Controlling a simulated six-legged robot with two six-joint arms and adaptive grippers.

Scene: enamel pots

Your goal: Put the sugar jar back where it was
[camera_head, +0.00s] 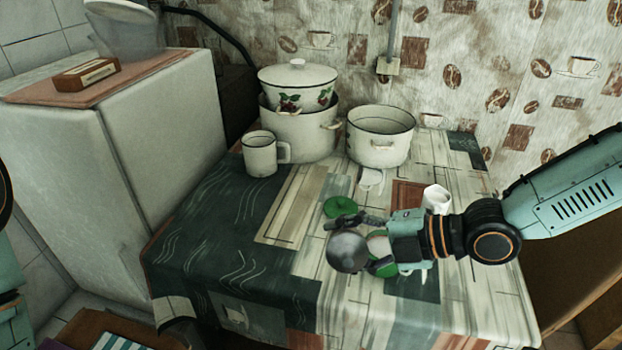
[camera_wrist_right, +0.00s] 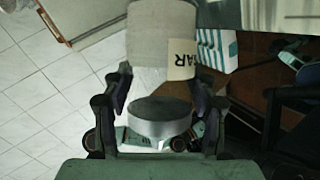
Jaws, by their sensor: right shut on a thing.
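My right gripper (camera_head: 364,246) reaches in from the right over the front of the table and is shut on the sugar jar. In the head view the jar shows mostly as a round grey end (camera_head: 347,252), with the fingers on either side. In the right wrist view the pale jar (camera_wrist_right: 160,40) lies between the fingers of the right gripper (camera_wrist_right: 160,98). Its tag shows the letters "AR", and its grey metal lid is nearest the wrist. Whether the jar touches the table is not clear. My left gripper is out of view.
A white mug (camera_head: 261,154), stacked pots with a fruit-painted pot on top (camera_head: 297,88), and an open pot (camera_head: 380,140) stand at the table's back. A green round thing (camera_head: 340,207) and a white cup (camera_head: 436,198) are near my gripper. The table's left front is clear.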

